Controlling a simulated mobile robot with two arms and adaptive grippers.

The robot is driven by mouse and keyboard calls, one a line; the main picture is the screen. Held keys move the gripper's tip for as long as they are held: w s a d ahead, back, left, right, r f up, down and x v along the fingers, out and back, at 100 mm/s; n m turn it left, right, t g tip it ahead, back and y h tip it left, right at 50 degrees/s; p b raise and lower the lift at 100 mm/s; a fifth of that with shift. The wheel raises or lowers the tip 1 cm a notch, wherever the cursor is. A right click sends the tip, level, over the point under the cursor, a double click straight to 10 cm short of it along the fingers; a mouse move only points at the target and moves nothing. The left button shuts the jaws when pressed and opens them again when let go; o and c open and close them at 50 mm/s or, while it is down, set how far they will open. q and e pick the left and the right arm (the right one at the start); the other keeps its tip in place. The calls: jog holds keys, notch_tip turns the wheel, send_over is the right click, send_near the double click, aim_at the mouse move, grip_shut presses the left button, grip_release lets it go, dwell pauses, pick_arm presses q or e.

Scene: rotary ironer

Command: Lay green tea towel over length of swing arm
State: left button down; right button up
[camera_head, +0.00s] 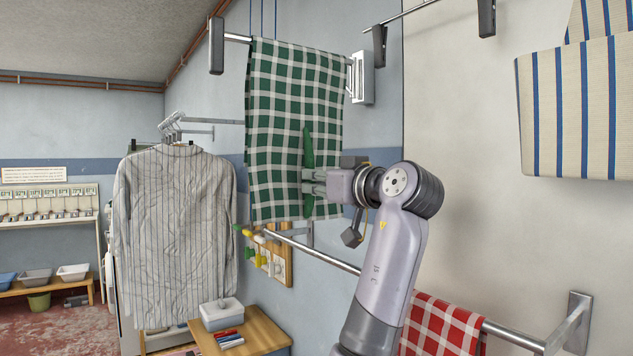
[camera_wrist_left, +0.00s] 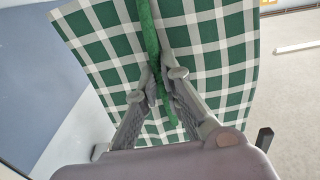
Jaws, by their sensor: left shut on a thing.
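The green and white checked tea towel (camera_head: 280,90) hangs from a metal bar (camera_head: 238,38) at the top of the head view, which looks like the swing arm. The towel covers most of the bar, leaving a short part with a dark end bare at left. My left gripper (camera_head: 312,190) is at the lower right part of the towel, shut on a narrow green strip that looks like a pinched fold of it. In the left wrist view the strip runs between the fingertips (camera_wrist_left: 163,85), with the checked cloth (camera_wrist_left: 215,45) behind. My right gripper is out of view.
A white wall bracket (camera_head: 362,78) is at the bar's right end. A lower rail (camera_head: 330,258) carries a red checked towel (camera_head: 440,325). Striped cloth (camera_head: 575,110) hangs at upper right, a striped shirt (camera_head: 175,230) at left. A wooden table (camera_head: 258,332) stands below.

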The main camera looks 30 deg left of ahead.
pick_arm(q)
jog(key=shift+f, duration=0.15)
jog(key=c, duration=1.7)
grip_release()
jog(key=shift+o, duration=0.2)
jog(key=v, duration=1.2)
jog(key=shift+f, duration=0.1)
